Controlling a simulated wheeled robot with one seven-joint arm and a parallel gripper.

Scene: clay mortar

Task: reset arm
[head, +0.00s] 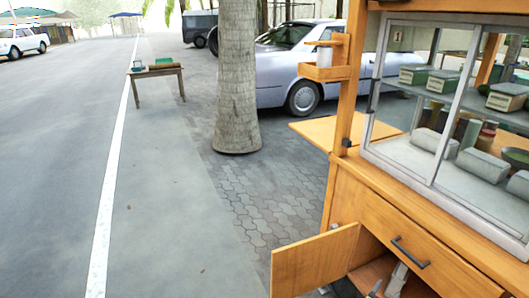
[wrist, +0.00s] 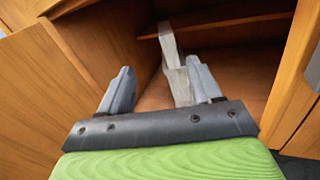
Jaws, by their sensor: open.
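My gripper (wrist: 158,70) is open, its two grey fingers apart, in the wrist view. It points into an open wooden cabinet (wrist: 225,65). A pale, narrow object (wrist: 170,46) lies in the cabinet beyond the fingers, partly behind the right finger. I cannot tell what it is or whether the finger touches it. No clay mortar can be made out. In the head view the cabinet (head: 368,272) is at the bottom of a wooden food cart, and small grey parts show in its opening, too small to tell apart.
The cabinet door (head: 312,262) stands open to the left, and a drawer (head: 408,238) above is shut. A glass case (head: 440,120) with several boxes tops the cart. A side shelf (head: 322,130) juts out left. Paving left of the cart is clear up to a tree trunk (head: 237,80).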

